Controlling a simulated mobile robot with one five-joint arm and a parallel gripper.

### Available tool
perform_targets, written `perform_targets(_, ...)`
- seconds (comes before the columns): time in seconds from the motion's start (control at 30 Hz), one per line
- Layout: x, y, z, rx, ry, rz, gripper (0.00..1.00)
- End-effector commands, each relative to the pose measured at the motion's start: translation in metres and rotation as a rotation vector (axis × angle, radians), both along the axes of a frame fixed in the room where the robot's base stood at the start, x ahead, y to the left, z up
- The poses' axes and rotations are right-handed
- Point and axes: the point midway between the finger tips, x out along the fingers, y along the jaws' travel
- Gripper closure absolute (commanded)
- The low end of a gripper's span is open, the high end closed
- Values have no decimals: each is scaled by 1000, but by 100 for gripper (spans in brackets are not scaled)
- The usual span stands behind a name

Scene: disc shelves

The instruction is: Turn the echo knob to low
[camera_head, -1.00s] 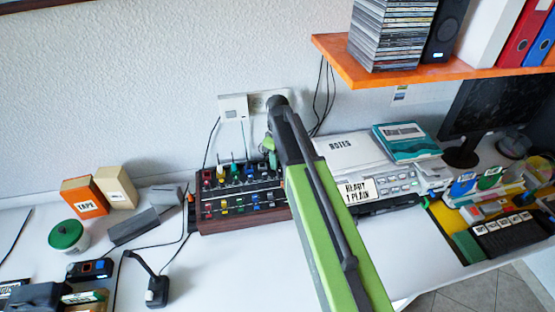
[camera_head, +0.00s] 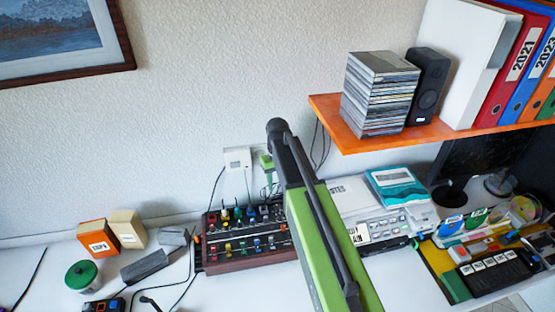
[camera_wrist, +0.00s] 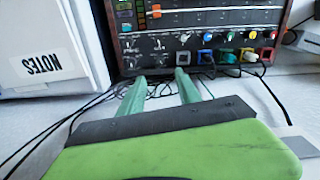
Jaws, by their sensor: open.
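The mixer (camera_head: 232,266), a dark box with wooden sides and rows of coloured knobs and sliders, stands on the white desk against the wall. My arm hides its right end in the head view. I cannot read which knob is echo. My gripper (camera_wrist: 160,77) is open, its two green fingers apart and empty, pointing at the mixer's edge. In the head view the gripper (camera_head: 267,163) shows partly behind my arm, near the wall above the mixer.
Cables (camera_wrist: 262,90) run across the surface near my fingers. The orange shelf (camera_head: 345,140) with a CD stack (camera_head: 380,95) and speaker (camera_head: 428,85) juts out at upper right. A wall socket (camera_head: 237,158) is behind.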

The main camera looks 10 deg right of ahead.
Motion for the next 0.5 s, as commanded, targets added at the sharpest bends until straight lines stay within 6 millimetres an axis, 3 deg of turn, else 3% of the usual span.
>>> perform_targets(0.03,0,0,22,0,0,0,60)
perform_targets(0.2,0,0,44,0,0,1,60)
perform_targets(0.5,0,0,50,0,0,1,60)
